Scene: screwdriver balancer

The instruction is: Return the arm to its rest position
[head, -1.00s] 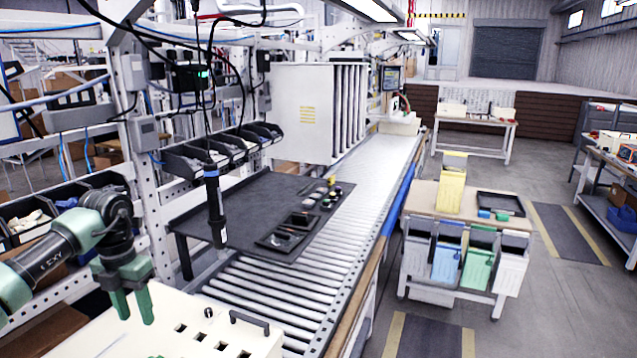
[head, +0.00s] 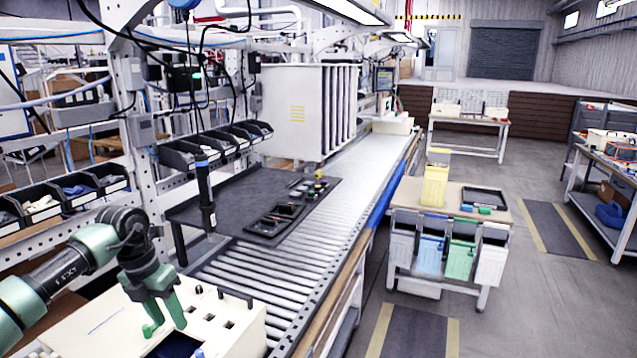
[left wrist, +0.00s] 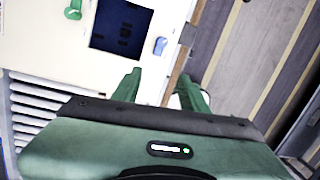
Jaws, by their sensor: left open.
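My left arm comes in from the left in the head view, and its gripper (head: 167,320) hangs with its fingers down over the white panelled box (head: 85,335). The fingers are apart with nothing between them. The left wrist view shows the same open fingers (left wrist: 160,86) over the box edge. The black screwdriver (head: 206,198) with a blue top hangs upright near the front of the dark work mat (head: 235,200), clear of my gripper to the right. My right gripper is not in view.
The white box has a dark square opening (left wrist: 121,27), a green knob (left wrist: 75,9) and a blue knob (left wrist: 160,46). A roller conveyor (head: 300,235) runs away beside it. Part bins (head: 42,207) stand at the left. A cart with coloured bins (head: 455,225) stands at the right; floor lies between.

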